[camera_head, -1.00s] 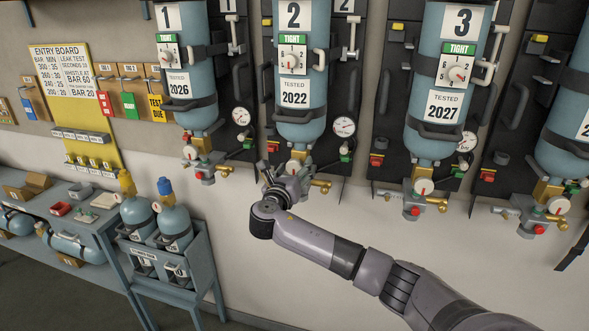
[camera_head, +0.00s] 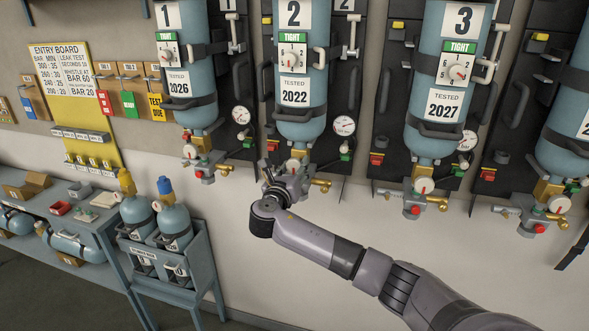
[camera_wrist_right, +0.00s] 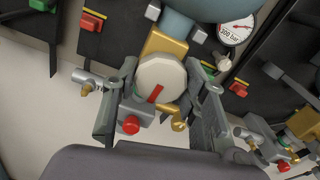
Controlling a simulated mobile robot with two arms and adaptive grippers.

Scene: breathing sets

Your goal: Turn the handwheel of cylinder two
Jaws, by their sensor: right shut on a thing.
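Cylinder two (camera_head: 300,100) is a blue bottle strapped upright to a dark wall panel, with a "2" plate and a green "TIGHT" label. Its handwheel (camera_wrist_right: 158,75) is an off-white, many-sided knob with a red mark, below the brass neck. It also shows small in the head view (camera_head: 293,165), partly hidden by the gripper. My right gripper (camera_head: 284,180) reaches up to this valve from below. In the wrist view its two fingers (camera_wrist_right: 161,90) are on either side of the handwheel, shut on it. My left gripper is not in view.
Cylinder one (camera_head: 190,100) and cylinder three (camera_head: 446,90) hang on either side with similar valves. A round gauge (camera_head: 344,126) sits right of cylinder two. A brass fitting (camera_wrist_right: 178,124) and a red knob (camera_wrist_right: 131,125) lie close to the fingers. A bottle rack (camera_head: 205,262) stands lower left.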

